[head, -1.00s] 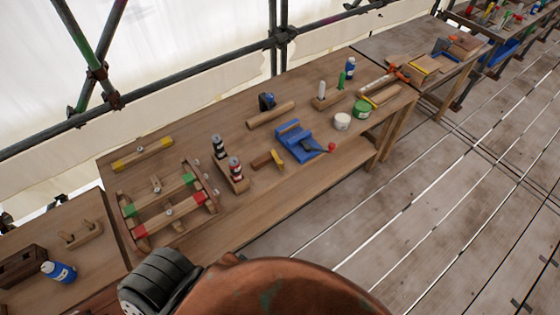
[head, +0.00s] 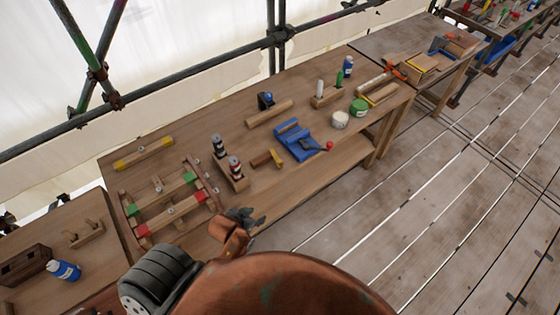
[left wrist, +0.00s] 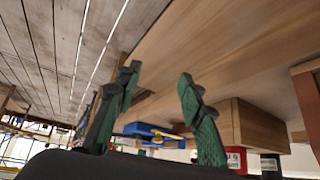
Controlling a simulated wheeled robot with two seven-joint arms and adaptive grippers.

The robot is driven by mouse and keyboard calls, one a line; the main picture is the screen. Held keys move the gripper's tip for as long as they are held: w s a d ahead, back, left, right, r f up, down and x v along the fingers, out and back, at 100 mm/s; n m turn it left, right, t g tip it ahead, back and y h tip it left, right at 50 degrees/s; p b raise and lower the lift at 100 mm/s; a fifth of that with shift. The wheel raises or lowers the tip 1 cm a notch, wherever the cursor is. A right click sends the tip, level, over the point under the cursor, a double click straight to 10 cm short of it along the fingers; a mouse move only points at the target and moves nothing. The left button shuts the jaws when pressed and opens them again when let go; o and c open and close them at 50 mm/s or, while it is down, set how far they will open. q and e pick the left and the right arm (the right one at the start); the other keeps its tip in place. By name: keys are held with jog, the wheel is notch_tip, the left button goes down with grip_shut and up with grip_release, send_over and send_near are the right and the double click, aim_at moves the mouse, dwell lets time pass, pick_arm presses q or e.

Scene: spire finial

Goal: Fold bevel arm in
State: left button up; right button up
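A blue fixture (head: 291,134) lies near the middle of the workbench. A dark arm (head: 312,148) sticks out from its right side and ends in a red knob (head: 329,146); I take this for the bevel arm. The fixture also shows in the left wrist view (left wrist: 146,130), partly hidden behind my fingers. My left gripper (head: 246,217) is at the bench's front edge, left of and nearer than the fixture, well apart from it. In the left wrist view its two green fingers (left wrist: 158,76) stand apart with nothing between them. My right gripper is not in view.
A wooden block with a yellow end (head: 277,155) lies just left of the fixture. A frame with green and red pieces (head: 171,208) lies at left. White (head: 340,120) and green pots stand at right.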

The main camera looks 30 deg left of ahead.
pick_arm(q)
jog(key=w+t, duration=0.5)
jog(key=w, duration=0.7)
jog(key=n+t+y, duration=0.3)
jog(key=t, duration=0.2)
send_near(279, 163)
jog(key=w, duration=0.6)
jog(key=w+a, duration=0.1)
jog(key=w, duration=0.1)
jog(key=w+a, duration=0.1)
jog(key=w, duration=0.2)
jog(key=shift+f, duration=0.2)
grip_shut()
jog(key=shift+s+a, duration=0.1)
